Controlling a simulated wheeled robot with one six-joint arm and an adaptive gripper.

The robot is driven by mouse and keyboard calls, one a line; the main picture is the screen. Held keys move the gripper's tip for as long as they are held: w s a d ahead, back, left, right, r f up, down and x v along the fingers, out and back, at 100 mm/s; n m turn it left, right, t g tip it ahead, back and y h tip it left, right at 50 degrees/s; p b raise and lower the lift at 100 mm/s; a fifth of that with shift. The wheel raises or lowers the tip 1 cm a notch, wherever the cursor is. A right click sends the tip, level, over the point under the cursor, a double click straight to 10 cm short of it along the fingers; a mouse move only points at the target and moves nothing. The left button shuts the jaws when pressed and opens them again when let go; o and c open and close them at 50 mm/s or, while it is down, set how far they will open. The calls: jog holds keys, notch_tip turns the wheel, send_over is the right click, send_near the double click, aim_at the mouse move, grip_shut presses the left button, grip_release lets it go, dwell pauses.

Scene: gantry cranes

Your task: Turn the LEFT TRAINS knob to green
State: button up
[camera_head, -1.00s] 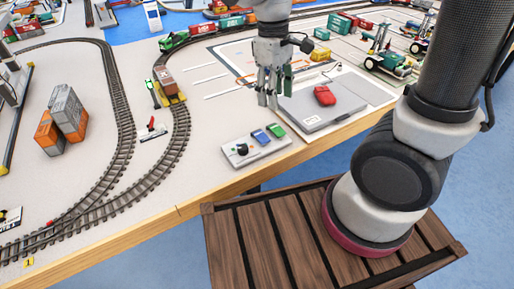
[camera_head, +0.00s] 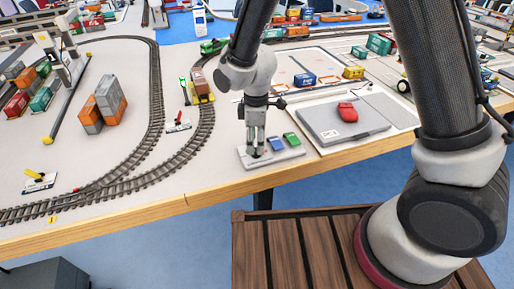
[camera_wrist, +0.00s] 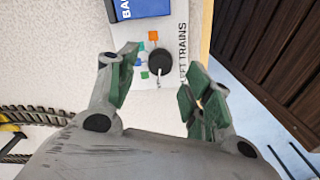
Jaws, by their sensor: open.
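The control panel (camera_head: 290,155) is a pale box at the table's front edge. In the wrist view, the round black knob (camera_wrist: 160,62) sits on it beside the lettering "LEFT TRAINS" (camera_wrist: 183,55), whose start is partly covered. In the head view, my gripper (camera_head: 256,146) points down over the panel's left end and hides the knob.
A grey case with a red object (camera_head: 347,112) lies further right. Curved track (camera_head: 190,145) runs to the left, with a small signed lever (camera_head: 179,125) beside it.

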aim_at(256, 150)
jog(key=shift+f, duration=1.7)
jog(key=c, duration=1.1)
jog(key=shift+o, duration=0.2)
jog(key=shift+m, duration=0.3)
jog(key=m, duration=0.3)
jog(key=shift+m, duration=2.1)
